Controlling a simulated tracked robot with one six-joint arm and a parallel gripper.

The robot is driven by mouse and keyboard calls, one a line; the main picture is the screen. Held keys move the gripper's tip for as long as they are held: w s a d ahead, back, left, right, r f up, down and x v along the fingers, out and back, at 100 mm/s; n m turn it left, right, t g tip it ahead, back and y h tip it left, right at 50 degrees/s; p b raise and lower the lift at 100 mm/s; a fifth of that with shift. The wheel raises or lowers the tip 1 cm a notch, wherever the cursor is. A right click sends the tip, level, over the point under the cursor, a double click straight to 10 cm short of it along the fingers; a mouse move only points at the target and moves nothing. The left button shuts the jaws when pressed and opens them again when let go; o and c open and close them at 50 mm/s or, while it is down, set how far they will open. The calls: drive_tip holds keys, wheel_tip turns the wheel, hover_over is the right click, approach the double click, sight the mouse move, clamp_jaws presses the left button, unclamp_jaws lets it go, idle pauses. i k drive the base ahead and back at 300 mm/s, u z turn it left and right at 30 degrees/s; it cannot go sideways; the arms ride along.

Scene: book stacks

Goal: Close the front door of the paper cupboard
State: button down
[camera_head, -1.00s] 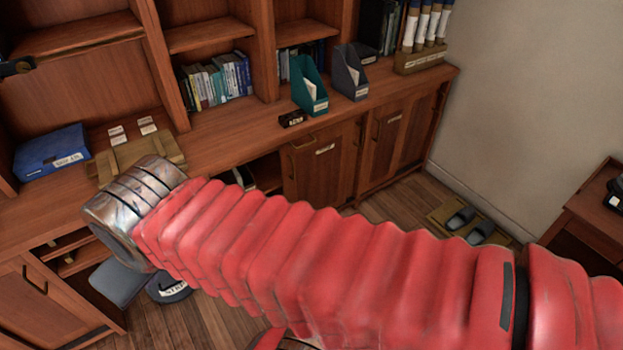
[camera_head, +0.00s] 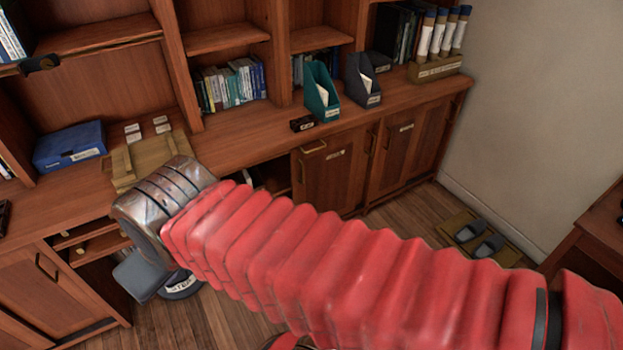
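A wooden cupboard runs under the long counter (camera_head: 240,135). A labelled front door (camera_head: 335,185) with a handle near its upper left shows in the middle; its label is too small to read. A dark open compartment (camera_head: 272,172) is just left of it, partly hidden by my arm. I cannot tell for sure which door belongs to the paper cupboard, or how far this door stands out. Another labelled door (camera_head: 402,155) to the right looks shut. My red arm crosses the front, ending in view at a metal joint; my gripper does not show.
On the counter are a blue box (camera_head: 70,147), a wooden tray (camera_head: 150,165), a teal file holder (camera_head: 321,92) and a grey one (camera_head: 361,82). A dark stool (camera_head: 140,275) stands at lower left. Slippers (camera_head: 488,246) lie on a mat at right. Floor shows between.

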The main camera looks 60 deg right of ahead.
sight(327, 178)
drive_tip(key=z, duration=1.1)
drive_tip(key=i, duration=1)
